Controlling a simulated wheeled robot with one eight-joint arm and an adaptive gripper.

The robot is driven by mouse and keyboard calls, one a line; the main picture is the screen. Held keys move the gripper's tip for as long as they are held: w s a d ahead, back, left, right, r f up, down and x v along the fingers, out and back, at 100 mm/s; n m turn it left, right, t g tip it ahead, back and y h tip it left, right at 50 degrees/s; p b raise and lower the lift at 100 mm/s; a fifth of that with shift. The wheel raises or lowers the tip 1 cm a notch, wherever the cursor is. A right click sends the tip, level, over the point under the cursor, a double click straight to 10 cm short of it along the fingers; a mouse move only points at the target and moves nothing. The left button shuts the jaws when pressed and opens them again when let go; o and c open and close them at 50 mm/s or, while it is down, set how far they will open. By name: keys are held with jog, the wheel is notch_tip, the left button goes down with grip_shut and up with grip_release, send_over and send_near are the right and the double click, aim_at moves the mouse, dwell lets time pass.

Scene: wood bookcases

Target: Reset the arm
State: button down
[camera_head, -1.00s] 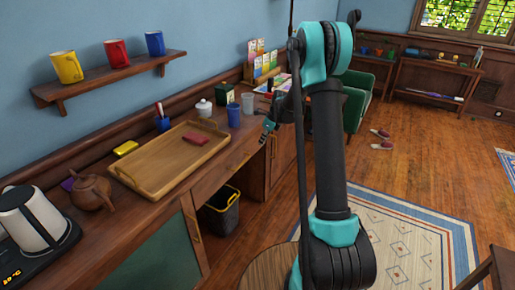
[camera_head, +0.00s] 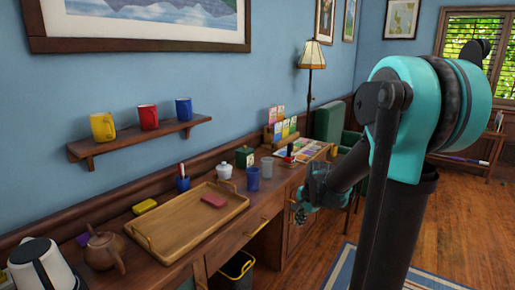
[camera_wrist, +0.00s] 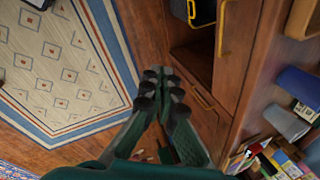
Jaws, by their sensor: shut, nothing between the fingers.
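My arm is teal and black and stands large at the right of the head view, folded at a raised elbow. My gripper (camera_head: 300,215) is at the left end of the forearm, in front of the wooden counter's edge. In the wrist view my gripper (camera_wrist: 162,90) points down over the floor, its dark fingertips together with nothing between them. The counter's drawer fronts are close on its right in that view.
The counter holds a wooden tray (camera_head: 160,240), a blue cup (camera_head: 253,179), a teapot (camera_head: 104,250) and a kettle (camera_head: 40,265). A wall shelf (camera_head: 140,140) carries three mugs. A patterned rug (camera_wrist: 60,80) lies on open floor. A green chair (camera_head: 328,122) stands beyond.

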jog(key=s+d+f+n, duration=0.1)
jog(key=s+f+n, duration=0.1)
jog(key=s+n, duration=0.4)
jog(key=s+d+f+n+h, duration=0.1)
jog(key=s+n, duration=0.5)
jog(key=s, duration=0.7)
jog(key=shift+s+d+f+t+h, duration=0.3)
jog(key=shift+s+d+f+t, duration=0.1)
jog(key=shift+d+f, duration=0.25)
